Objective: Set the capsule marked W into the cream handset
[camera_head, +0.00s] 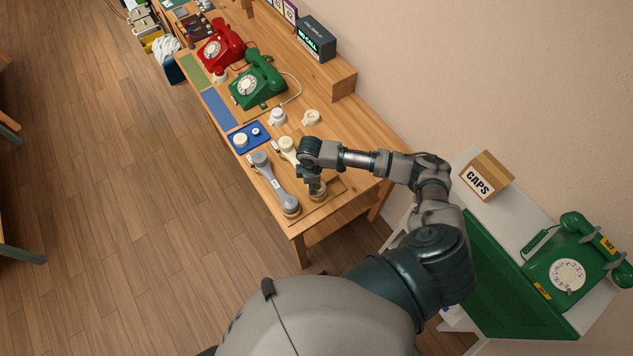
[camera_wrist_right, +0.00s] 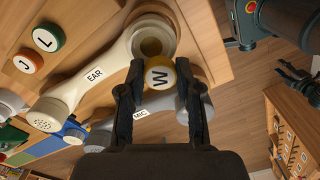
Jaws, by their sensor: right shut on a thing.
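The capsule marked W (camera_wrist_right: 159,77), yellow-edged with a pale face, is between the fingers of my right gripper (camera_wrist_right: 158,88), which is shut on it. The cream handset (camera_wrist_right: 98,72), labelled EAR, lies on the table. Its open round cup (camera_wrist_right: 151,43) is just beyond the capsule in the right wrist view; the capsule overlaps the cup's near rim, and I cannot tell the height between them. In the head view my arm partly hides the cream handset (camera_head: 287,145), and my right gripper (camera_head: 314,186) is over its near end. A dark gripper-like shape (camera_wrist_right: 293,82), likely my left gripper, shows far right.
A grey handset (camera_head: 273,178) lies beside the cream one. Capsules marked L (camera_wrist_right: 47,38) and J (camera_wrist_right: 28,62) sit near the handset. A blue tray (camera_head: 262,141) with pale round parts, a green telephone (camera_head: 258,82) and a red telephone (camera_head: 222,46) stand farther along the table.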

